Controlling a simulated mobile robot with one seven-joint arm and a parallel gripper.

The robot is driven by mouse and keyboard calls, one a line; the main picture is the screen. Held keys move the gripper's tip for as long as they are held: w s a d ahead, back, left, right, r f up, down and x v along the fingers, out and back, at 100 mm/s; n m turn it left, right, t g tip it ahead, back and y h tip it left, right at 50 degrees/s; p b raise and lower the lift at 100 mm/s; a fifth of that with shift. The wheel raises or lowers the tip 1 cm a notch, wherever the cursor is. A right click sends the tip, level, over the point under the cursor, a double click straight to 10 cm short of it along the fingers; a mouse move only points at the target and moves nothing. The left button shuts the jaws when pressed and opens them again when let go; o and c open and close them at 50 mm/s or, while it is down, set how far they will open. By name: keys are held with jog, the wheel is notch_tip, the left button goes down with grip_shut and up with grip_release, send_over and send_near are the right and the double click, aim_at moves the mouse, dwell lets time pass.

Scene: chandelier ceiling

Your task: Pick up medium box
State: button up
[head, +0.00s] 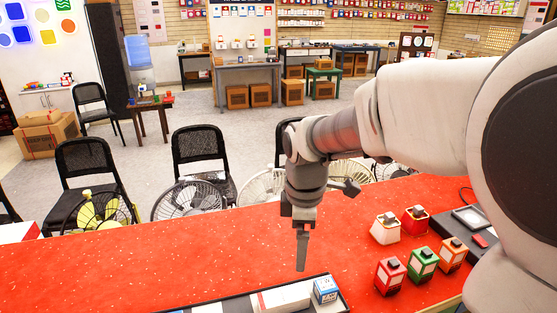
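My gripper (302,262) hangs pointing down over the red counter (150,265), above and just behind a dark-edged tray (345,303). Its fingers are seen edge-on, so I cannot tell whether they are apart; no held object shows. In the tray lie a long white box (285,297) and a small blue-and-white box (325,290) at its right end. The picture's bottom edge cuts off part of the tray. Several cardboard boxes (237,97) stand on the floor far behind. Which box is the medium one is not clear from this view.
Several small coloured boxes, including a green one (422,264) and a red one (390,276), stand on the counter at right, near a dark device (470,217). Fans (188,199) and black chairs (203,155) line the counter's far side. The counter's left part is mostly clear.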

aim_at(283, 295)
jog(key=w+a+f+n, duration=0.1)
jog(key=f, duration=0.6)
jog(key=a+f+n+b, duration=0.1)
jog(key=f, duration=0.6)
jog(key=w+a+f+n+g+b, duration=0.1)
jog(key=f+n, duration=0.1)
jog(key=f, duration=0.5)
jog(key=shift+w+f, duration=0.3)
jog(key=shift+f, duration=0.1)
jog(key=shift+a, duration=0.1)
grip_shut()
